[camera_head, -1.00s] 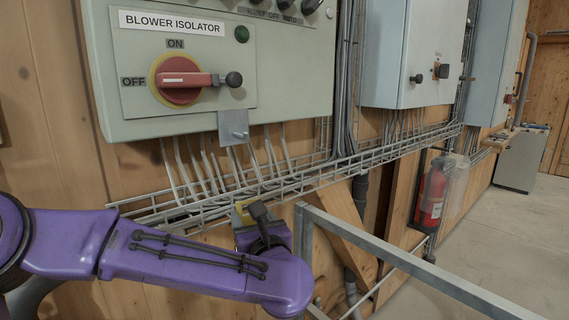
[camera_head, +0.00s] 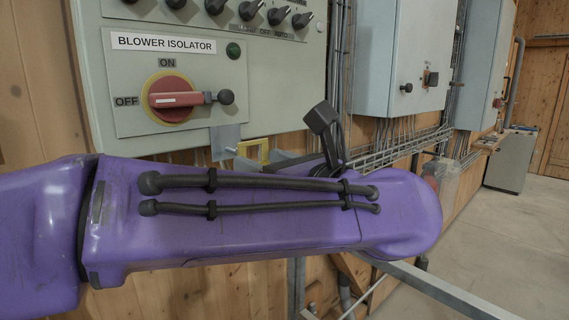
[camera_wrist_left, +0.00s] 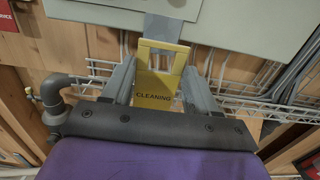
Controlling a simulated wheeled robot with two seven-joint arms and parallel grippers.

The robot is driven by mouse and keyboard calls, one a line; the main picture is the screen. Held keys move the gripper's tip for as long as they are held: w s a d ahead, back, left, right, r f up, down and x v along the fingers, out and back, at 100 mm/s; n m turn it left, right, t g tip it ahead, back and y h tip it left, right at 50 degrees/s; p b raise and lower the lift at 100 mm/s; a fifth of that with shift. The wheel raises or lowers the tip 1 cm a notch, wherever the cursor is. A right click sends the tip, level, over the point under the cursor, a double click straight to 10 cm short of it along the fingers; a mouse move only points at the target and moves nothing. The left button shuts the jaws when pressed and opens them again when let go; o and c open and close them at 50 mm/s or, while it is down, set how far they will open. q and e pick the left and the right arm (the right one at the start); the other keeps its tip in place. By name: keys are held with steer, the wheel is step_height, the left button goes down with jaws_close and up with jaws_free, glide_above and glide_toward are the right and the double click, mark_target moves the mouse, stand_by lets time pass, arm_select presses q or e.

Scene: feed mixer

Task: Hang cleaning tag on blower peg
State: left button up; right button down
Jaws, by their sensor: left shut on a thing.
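The yellow cleaning tag (camera_head: 263,147) shows just right of the blower peg (camera_head: 231,150) in the head view. The peg sticks out from a small grey plate (camera_head: 222,136) below the blower isolator box. My left gripper (camera_wrist_left: 158,88) is shut on the tag (camera_wrist_left: 154,92), which stands between its fingers with "CLEANING" readable and an open window in its upper part. In the left wrist view the grey plate (camera_wrist_left: 164,27) is just beyond the tag's top. I cannot tell whether the tag touches the peg. My purple forearm hides much of the left gripper in the head view.
The isolator box (camera_head: 280,95) has a red and yellow rotary switch (camera_head: 172,99) and black knobs above. Wire cable trays (camera_head: 405,147) run along the wooden wall below the boxes. A metal rail (camera_head: 440,290) crosses at lower right. Open floor lies at right.

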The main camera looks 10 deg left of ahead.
arm_select(q)
steer(key=x, duration=0.2)
steer(key=p+x, duration=0.1)
steer(key=x, duration=0.2)
steer(key=shift+f+p, duration=0.25)
steer(key=shift+p, duration=0.05)
steer(key=shift+w+a+f+b, duration=0.45)
steer(key=shift+a+f+b, duration=0.15)
steer(key=shift+b, duration=0.85)
steer(key=shift+r, duration=0.1)
steer(key=o, duration=1.1)
